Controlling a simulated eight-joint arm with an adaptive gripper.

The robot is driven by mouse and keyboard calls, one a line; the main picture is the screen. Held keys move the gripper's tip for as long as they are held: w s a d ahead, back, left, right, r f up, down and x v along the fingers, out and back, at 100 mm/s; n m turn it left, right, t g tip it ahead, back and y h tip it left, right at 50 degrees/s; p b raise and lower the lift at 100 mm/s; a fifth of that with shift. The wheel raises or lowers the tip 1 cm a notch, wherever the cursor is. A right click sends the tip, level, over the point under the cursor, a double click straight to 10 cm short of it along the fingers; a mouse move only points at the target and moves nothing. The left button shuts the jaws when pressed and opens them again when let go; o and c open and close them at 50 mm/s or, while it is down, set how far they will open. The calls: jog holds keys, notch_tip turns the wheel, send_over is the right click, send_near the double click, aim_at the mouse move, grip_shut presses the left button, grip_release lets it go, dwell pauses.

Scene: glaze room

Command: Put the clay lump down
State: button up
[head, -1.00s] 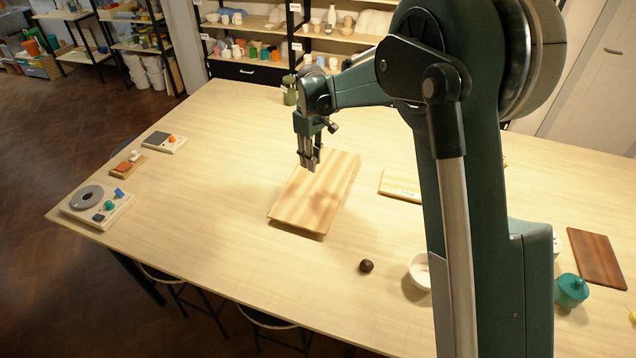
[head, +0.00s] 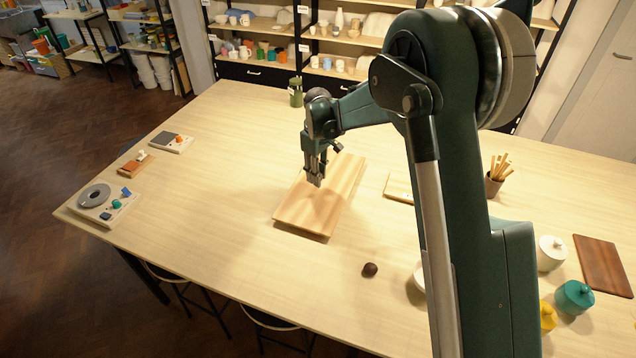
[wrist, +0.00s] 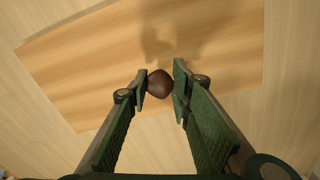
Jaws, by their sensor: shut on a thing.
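My gripper (wrist: 160,88) is shut on a dark brown clay lump (wrist: 159,77), which sits between the fingertips in the wrist view. In the head view my gripper (head: 316,182) hangs over the striped wooden board (head: 306,218) on the table; the held lump is hard to make out there. The board also shows under the lump in the wrist view (wrist: 80,60). A shadow falls on the board ahead of the lump, and I cannot tell the exact gap below it. A second dark brown lump (head: 370,270) lies on the bare table, in front of the board.
A white bowl (head: 419,276) is partly hidden behind my arm. A thin pale board (head: 398,190) lies right of the striped one. A green jar (head: 296,93) stands behind. Small devices (head: 103,205) sit at the left edge. Lidded pots (head: 574,296) stand at right.

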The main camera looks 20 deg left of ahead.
jog(key=shift+f, duration=0.15)
jog(key=shift+f, duration=1.75)
jog(key=shift+f, duration=0.15)
jog(key=o, duration=0.9)
jog(key=shift+r, duration=0.2)
notch_tip(320, 180, up, 12)
